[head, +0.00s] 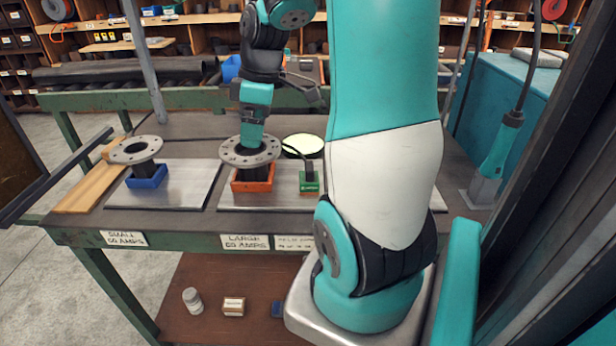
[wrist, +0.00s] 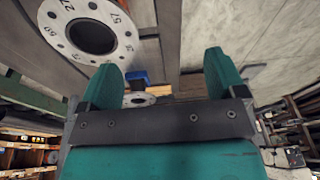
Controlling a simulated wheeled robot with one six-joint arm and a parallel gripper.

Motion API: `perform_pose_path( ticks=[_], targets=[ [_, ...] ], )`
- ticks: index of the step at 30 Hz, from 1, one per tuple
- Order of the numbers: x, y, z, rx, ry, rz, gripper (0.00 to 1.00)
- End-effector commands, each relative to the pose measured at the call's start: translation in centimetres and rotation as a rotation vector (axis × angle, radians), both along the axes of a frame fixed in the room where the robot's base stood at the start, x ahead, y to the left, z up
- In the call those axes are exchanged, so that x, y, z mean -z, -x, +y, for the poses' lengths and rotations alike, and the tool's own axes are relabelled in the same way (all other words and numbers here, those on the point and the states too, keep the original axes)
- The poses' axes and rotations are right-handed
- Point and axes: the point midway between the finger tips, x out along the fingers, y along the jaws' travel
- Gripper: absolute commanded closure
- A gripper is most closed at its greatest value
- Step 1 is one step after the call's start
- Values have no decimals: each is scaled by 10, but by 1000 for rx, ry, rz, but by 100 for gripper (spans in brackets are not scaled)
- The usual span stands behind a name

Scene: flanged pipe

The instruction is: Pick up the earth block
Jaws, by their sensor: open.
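A small green block (head: 310,183) with a pale label, which looks like the earth block, sits on the right steel plate. A dark post and cable rise from its top. My gripper (head: 250,145) hangs over the large grey flange (head: 262,154), to the left of the green block and apart from it. In the wrist view my gripper (wrist: 162,75) has its two teal fingers wide apart with nothing between them. The large flange (wrist: 62,40) shows beside the left finger there. I cannot see the green block in the wrist view.
The large flange stands on an orange block (head: 252,184), close left of the green block. A pale round disc (head: 304,144) with a dark rim is behind it. At left, a small flange (head: 135,150) stands on a blue block (head: 147,177). My arm hides the table's right part.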

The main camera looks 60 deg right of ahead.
Motion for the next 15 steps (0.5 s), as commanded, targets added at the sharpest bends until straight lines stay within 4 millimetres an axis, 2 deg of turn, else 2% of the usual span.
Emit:
perform_pose_path(
  ticks=[1,3,6,10,15],
  targets=[
    [1,12,-35,26,12,6,11],
    [5,29,-72,28,28,12,11],
    [9,51,-108,30,44,20,11],
    [15,68,-130,26,53,25,11],
    [40,69,-131,22,51,29,11]
  ],
)
